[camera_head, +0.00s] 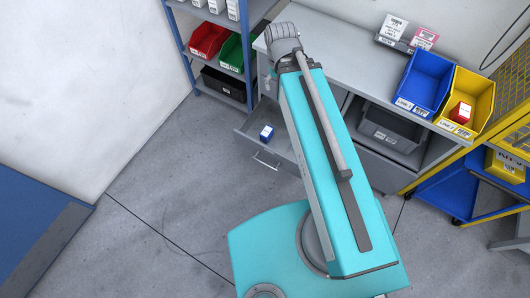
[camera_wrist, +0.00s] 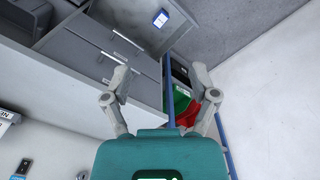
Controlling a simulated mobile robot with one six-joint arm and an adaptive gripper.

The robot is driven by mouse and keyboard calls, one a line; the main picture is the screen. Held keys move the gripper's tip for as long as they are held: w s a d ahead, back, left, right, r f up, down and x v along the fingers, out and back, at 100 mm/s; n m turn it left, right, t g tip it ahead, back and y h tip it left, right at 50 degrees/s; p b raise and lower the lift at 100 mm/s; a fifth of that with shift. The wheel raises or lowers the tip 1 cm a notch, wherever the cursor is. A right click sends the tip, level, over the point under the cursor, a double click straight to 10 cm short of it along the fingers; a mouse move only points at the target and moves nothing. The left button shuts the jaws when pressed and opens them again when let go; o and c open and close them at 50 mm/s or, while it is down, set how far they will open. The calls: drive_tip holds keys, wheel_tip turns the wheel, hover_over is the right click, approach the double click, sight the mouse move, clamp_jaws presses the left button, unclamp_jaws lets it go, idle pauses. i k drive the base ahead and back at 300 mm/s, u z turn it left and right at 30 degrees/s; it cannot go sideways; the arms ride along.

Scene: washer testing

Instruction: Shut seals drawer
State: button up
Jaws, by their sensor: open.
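An open grey drawer (camera_head: 254,149) sticks out from the workbench cabinet, left of my arm in the head view. It has a bar handle (camera_head: 266,161) on its front, and a small blue and white box (camera_head: 267,132) lies inside. I cannot read a name on it. In the wrist view, the same blue box (camera_wrist: 160,18) shows at the top, beyond grey cabinet fronts (camera_wrist: 88,62). My gripper (camera_wrist: 163,80) is open and empty, its two fingers spread wide. It is apart from the drawer. In the head view my gripper is hidden behind my arm.
A blue-framed shelf (camera_head: 186,62) with a red bin (camera_head: 208,40), a green bin and a black bin stands left of the bench. A blue bin (camera_head: 424,80) and a yellow bin (camera_head: 466,100) sit on the bench top. Floor before the drawer is clear.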

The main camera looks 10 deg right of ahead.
sight(284, 133)
drive_tip(key=u, duration=0.35)
drive_tip(key=k, duration=1.25)
drive_tip(key=z, duration=0.6)
drive_tip(key=i, duration=0.5)
drive_tip(key=u, duration=0.05)
